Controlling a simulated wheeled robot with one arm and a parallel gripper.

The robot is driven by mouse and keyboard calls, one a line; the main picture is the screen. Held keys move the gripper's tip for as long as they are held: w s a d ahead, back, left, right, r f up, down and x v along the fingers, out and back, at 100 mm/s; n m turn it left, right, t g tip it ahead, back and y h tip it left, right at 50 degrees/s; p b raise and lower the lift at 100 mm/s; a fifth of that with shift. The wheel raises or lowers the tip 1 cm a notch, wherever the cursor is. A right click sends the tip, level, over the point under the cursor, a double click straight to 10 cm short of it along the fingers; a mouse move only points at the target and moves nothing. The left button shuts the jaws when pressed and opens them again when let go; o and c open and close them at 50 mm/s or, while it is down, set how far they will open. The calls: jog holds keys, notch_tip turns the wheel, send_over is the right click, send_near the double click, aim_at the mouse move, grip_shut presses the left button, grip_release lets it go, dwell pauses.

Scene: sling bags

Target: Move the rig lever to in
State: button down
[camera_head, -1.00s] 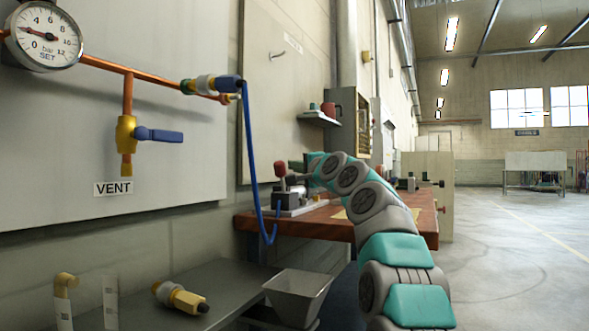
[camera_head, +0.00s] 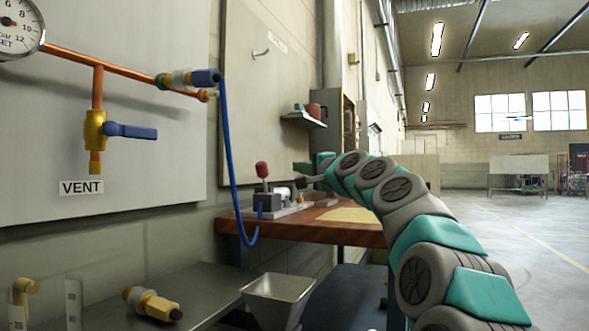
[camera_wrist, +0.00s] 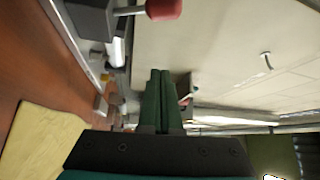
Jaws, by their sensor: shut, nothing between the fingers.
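The rig lever has a red knob (camera_head: 262,170) on a thin light stem. It stands nearly upright on the rig's dark block (camera_head: 270,206), on the wooden bench. In the wrist view the red knob (camera_wrist: 163,9) is at the top edge, with its stem running left to the dark block (camera_wrist: 92,18). My gripper (camera_head: 301,167) is to the right of the knob, at about its height in the picture and apart from it. In the wrist view its green fingers (camera_wrist: 159,74) are together with nothing between them. No in or out marking is readable.
The wooden bench (camera_head: 330,232) carries a yellow sheet (camera_wrist: 45,140). A blue hose (camera_head: 229,150) hangs in front of the bench's left end. A shelf (camera_head: 303,119) with a red mug is on the wall above. Open floor lies to the right.

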jog(key=shift+v, duration=1.6)
jog(key=shift+f, duration=0.2)
